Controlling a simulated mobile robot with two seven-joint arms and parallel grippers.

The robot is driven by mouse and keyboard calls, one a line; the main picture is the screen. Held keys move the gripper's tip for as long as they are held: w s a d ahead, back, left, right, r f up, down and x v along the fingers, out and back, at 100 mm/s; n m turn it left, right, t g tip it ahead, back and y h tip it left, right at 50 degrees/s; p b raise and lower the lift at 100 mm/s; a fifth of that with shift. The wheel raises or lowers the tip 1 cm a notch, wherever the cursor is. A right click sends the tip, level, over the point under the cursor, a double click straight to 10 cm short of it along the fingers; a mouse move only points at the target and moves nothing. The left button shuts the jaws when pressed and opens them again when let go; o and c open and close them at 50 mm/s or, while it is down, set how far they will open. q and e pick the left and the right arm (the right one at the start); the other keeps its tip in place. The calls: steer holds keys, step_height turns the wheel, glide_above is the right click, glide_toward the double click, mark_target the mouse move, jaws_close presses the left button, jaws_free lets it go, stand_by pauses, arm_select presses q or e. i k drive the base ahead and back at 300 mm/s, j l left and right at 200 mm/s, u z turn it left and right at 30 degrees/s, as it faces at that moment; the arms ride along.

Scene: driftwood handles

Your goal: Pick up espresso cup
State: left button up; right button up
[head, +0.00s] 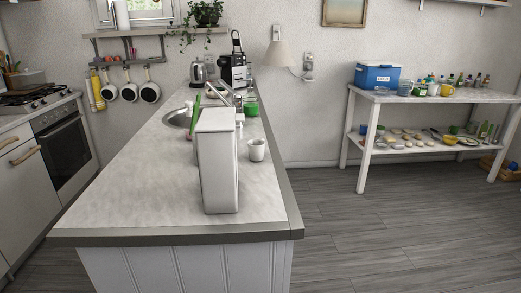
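A small white cup (257,150), which may be the espresso cup, stands upright on the island counter, just right of a tall white box (218,170). Its rim and front side show, and I cannot make out what is inside it. Neither of my grippers is in the head view.
The pale island counter (130,208) is clear in front and to the left of the box. Behind are a sink (178,119), a green container (250,108) and a coffee machine (233,72). A white shelf table (385,97) with a blue cooler (377,76) stands right, across open floor (400,230).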

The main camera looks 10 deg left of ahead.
mark_target(256, 148)
steer(key=i+l, duration=0.2)
steer(key=l, duration=0.15)
steer(key=i+l+u, duration=0.15)
steer(key=l, duration=0.2)
steer(key=i+l, duration=0.25)
steer(key=i+l+u, duration=0.15)
steer(key=l, duration=0.3)
steer(key=i+l, duration=0.2)
steer(key=l, duration=0.2)
steer(key=i+l+u, duration=0.1)
steer(key=l, duration=0.25)
steer(key=i, duration=0.05)
